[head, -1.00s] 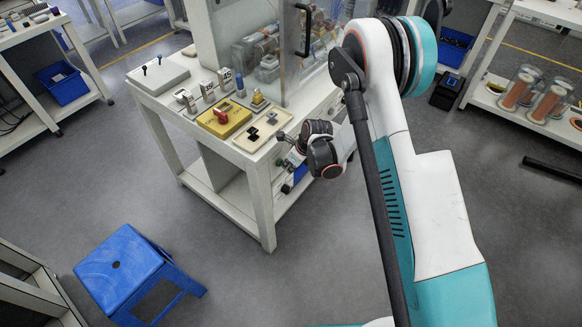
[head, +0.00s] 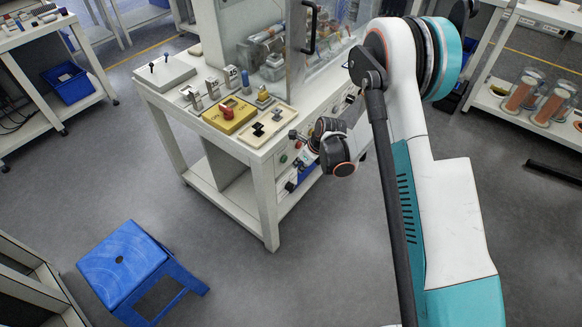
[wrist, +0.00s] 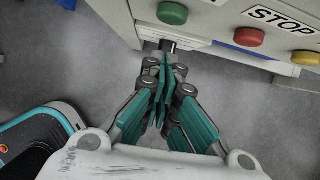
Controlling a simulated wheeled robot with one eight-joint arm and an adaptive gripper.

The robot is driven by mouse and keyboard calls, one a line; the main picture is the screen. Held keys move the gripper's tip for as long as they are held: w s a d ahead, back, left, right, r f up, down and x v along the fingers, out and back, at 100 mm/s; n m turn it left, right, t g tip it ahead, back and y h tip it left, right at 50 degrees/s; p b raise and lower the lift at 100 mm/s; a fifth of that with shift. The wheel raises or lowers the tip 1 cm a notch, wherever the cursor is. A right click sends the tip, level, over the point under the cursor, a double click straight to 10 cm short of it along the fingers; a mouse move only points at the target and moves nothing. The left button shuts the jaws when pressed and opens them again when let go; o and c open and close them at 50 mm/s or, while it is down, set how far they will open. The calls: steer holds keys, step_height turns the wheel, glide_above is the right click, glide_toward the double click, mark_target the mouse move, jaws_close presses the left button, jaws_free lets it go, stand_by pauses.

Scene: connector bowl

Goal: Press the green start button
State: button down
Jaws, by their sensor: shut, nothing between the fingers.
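The green button (wrist: 172,13) is a round dome on the pale front panel of the workbench, at the top of the wrist view. It is small in the head view (head: 283,158). My gripper (wrist: 166,62) is shut and empty, its teal fingers together. In the wrist picture its tips lie below the green button, apart from it in the picture; the exact gap in depth cannot be told. In the head view my gripper (head: 294,134) is in front of the bench's right side, near the panel.
A red button (wrist: 249,37) beside a STOP label and a yellow button (wrist: 305,58) sit right of the green one. The bench (head: 262,170) holds a yellow box (head: 228,116) and a beige tray (head: 266,128). A blue stool (head: 125,262) stands on open floor at lower left.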

steer(key=p+v, duration=0.3)
steer(key=v, duration=0.7)
steer(key=shift+d, duration=0.1)
stand_by(0.4)
steer(key=s+d+r+n+t+h, duration=0.15)
steer(key=s+r+n, duration=0.25)
steer(key=r, duration=0.4)
steer(key=s+d+r+n, duration=0.3)
steer(key=r+n, duration=0.1)
steer(key=r, duration=0.4)
steer(key=s+d+r+n+t, duration=0.1)
steer(key=s+d+r+n, duration=0.25)
steer(key=r, duration=0.45)
steer(key=s+d+r+n+t+h, duration=0.1)
steer(key=s+d+r+n, duration=0.1)
steer(key=s+n, duration=0.5)
steer(key=s+d+r+n+t+h, duration=0.1)
steer(key=s+d+r+n, duration=0.2)
steer(key=s+n, duration=0.4)
steer(key=s+r, duration=0.1)
steer(key=s, duration=0.4)
steer(key=shift+r, duration=0.25)
steer(key=shift+s+d, duration=0.1)
